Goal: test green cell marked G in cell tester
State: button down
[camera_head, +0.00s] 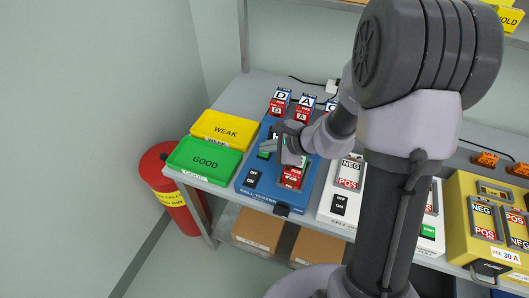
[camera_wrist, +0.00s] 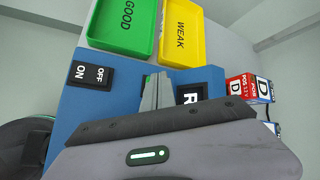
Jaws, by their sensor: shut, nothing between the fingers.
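The blue cell tester (camera_head: 245,187) lies on the bench in the head view, with a black ON/OFF switch (camera_head: 253,179), also seen in the wrist view (camera_wrist: 89,74). A red POS marking (camera_head: 292,175) shows in its bay; my gripper and wrist hide part of the bay, and I cannot tell whether a cell lies there. No letter G can be read on any cell. My gripper (camera_wrist: 157,78) is shut and empty, low over the tester. Its tips are close to a small green button (camera_head: 264,154), partly hidden behind them in the wrist view; contact cannot be told.
Green GOOD tray (camera_head: 204,176) and yellow WEAK tray (camera_head: 210,138) stand left of the tester. Cells marked D (camera_head: 280,99) and A (camera_head: 305,104) stand behind it. A white tester (camera_head: 326,202) and a yellow unit (camera_head: 459,246) are to the right.

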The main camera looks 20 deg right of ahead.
aim_at(267, 154)
jog(key=shift+s+f+g, duration=0.3)
jog(key=shift+s+f, duration=0.15)
jog(key=shift+f, duration=0.3)
jog(key=shift+r, duration=0.1)
jog(key=shift+w+r, duration=0.25)
jog(key=shift+r, duration=0.3)
jog(key=shift+r+p, duration=0.2)
jog(key=shift+p, duration=0.2)
notch_tip(267, 154, up, 5)
jog(key=p, duration=0.3)
jog(key=shift+w, duration=0.15)
